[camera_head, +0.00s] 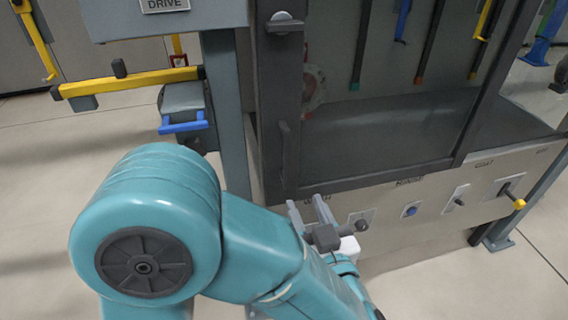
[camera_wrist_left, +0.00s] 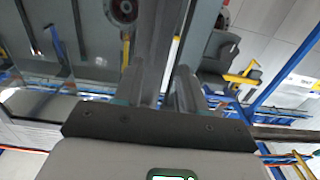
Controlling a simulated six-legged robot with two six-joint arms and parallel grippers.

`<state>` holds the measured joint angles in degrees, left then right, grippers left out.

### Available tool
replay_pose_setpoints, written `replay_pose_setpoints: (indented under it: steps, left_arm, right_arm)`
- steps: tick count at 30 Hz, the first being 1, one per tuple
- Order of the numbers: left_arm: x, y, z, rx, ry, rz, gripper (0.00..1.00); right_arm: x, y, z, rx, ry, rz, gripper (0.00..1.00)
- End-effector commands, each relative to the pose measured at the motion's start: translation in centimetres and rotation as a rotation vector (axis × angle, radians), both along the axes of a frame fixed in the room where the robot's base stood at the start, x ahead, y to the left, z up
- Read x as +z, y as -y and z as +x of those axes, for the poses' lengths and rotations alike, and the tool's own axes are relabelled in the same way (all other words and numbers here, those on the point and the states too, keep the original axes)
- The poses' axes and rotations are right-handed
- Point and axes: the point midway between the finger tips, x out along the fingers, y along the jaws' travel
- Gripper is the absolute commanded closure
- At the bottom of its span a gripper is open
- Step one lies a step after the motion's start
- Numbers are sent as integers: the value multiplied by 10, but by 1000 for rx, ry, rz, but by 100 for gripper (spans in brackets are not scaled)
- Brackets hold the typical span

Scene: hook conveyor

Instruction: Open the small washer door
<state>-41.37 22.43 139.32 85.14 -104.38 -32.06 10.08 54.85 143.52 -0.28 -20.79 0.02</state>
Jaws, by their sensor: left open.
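The washer's glass door has a dark frame (camera_head: 268,110) and appears shut against the washer in the head view. A vertical dark handle (camera_head: 287,152) is on its left post, and a grey latch knob (camera_head: 284,22) sits higher on the same post. My left gripper (camera_head: 306,204) is open, its two grey fingers pointing up just below the handle. It looks empty. In the left wrist view my fingers (camera_wrist_left: 168,84) stand apart, with a dark upright bar beyond them; I cannot tell whether they touch it. My right gripper is not in view.
The washer's light front panel carries a blue button (camera_head: 410,211) and a yellow-tipped lever (camera_head: 518,203). A grey post (camera_head: 228,120) stands left of the door. A yellow bar (camera_head: 130,82) and blue handle (camera_head: 183,126) stick out further left. Tools hang behind the glass.

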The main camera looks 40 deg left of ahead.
Motion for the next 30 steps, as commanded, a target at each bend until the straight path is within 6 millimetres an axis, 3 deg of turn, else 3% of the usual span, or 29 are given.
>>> replay_pose_setpoints:
  steps: [5, 22, 30]
  left_arm:
    - [0, -5, 9, -11, 3, -1, 60]
    - [0, -105, 91, -10, 3, 2, 60]
    - [-1, -121, 106, -15, 3, 2, 60]
  right_arm:
    - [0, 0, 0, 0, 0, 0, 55]
    - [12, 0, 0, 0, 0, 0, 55]
    - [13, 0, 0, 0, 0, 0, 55]
